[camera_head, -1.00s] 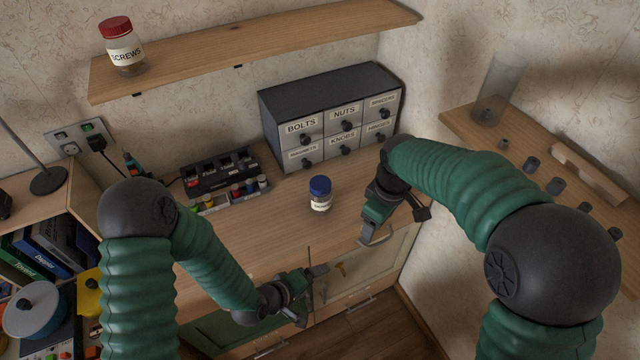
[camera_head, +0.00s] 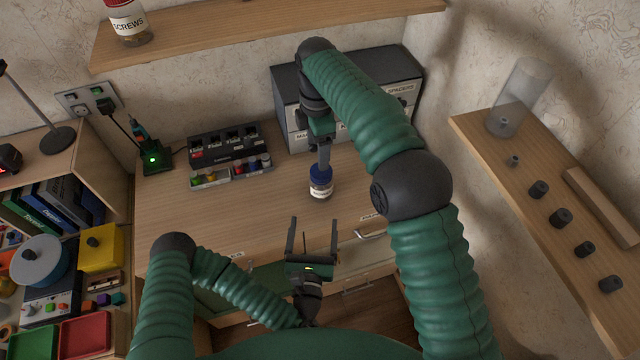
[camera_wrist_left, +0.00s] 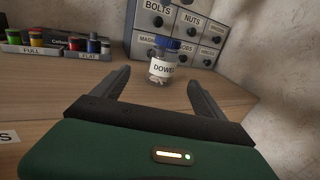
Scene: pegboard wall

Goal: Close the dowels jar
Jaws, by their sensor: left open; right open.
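The dowels jar (camera_head: 321,189) is a small clear jar with a white label and a blue lid (camera_head: 320,172). It stands upright on the wooden worktop. In the left wrist view the jar (camera_wrist_left: 162,68) stands beyond and between my open left fingers, with its lid (camera_wrist_left: 167,43) on top. My left gripper (camera_head: 312,225) is open and empty, in front of the jar near the worktop's front edge, fingers pointing at it. My right gripper (camera_head: 321,158) is directly above the lid, pointing down, and is open. Its fingertips are at the lid; whether they touch it is hard to tell.
A labelled drawer cabinet (camera_head: 290,88) stands behind the jar, partly hidden by my right arm. A battery charger and small-pot rack (camera_head: 228,145) sit to the left. A shelf (camera_head: 250,32) holds a screws jar (camera_head: 128,22). The worktop (camera_head: 240,210) left of the jar is clear.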

